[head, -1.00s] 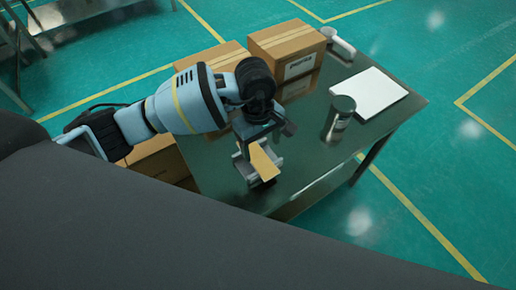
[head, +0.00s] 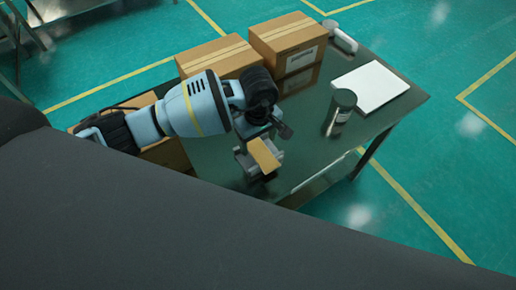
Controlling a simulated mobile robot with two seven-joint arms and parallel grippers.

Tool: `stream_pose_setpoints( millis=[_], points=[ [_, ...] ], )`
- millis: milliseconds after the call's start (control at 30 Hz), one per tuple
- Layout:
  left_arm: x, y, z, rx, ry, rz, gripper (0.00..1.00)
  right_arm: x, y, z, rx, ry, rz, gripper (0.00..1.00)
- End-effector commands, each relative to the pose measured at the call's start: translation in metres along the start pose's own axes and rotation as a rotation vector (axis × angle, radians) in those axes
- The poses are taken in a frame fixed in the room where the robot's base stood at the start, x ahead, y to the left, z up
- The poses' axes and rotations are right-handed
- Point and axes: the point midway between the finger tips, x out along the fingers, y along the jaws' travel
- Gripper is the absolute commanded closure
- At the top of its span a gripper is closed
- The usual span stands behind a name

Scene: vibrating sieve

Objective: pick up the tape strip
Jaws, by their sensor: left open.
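A tan strip, which looks like the tape strip (head: 264,154), shows near the front of the metal table. It lies over a small grey object (head: 244,161), perhaps a tape dispenser, partly hidden by the strip and my gripper. My left gripper (head: 265,137) is open, right at the strip's far end, pointing down. I cannot tell whether its fingers touch the strip. The dark wrist hides part of the fingers. My right gripper is not in view.
Two cardboard boxes (head: 289,38) (head: 213,57) stand at the table's back. A dark can (head: 339,113), a white pad (head: 370,88) and a white handheld item (head: 341,37) are to the right. The table (head: 305,145) is bare between gripper and can.

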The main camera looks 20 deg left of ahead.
Motion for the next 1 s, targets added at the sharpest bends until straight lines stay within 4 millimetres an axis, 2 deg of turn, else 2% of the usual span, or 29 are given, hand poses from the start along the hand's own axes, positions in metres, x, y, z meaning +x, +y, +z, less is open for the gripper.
stream_pose_setpoints(
  millis=[100, 200, 433, 800, 1000],
  points=[
    [0.014, 0.000, 0.000, -0.001, -0.002, 0.000, 0.29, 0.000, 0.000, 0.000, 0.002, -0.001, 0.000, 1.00],
    [0.020, 0.000, 0.000, -0.001, 0.000, 0.001, 0.29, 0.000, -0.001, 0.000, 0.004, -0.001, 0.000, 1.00],
    [0.021, 0.000, 0.000, 0.000, 0.000, 0.002, 0.29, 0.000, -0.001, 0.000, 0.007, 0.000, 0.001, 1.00],
    [0.021, 0.000, 0.000, 0.000, 0.000, 0.002, 0.76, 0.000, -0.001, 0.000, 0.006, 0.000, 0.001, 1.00],
    [0.021, 0.000, 0.000, 0.000, 0.000, 0.002, 0.77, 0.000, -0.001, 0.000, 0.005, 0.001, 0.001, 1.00]
  ],
)
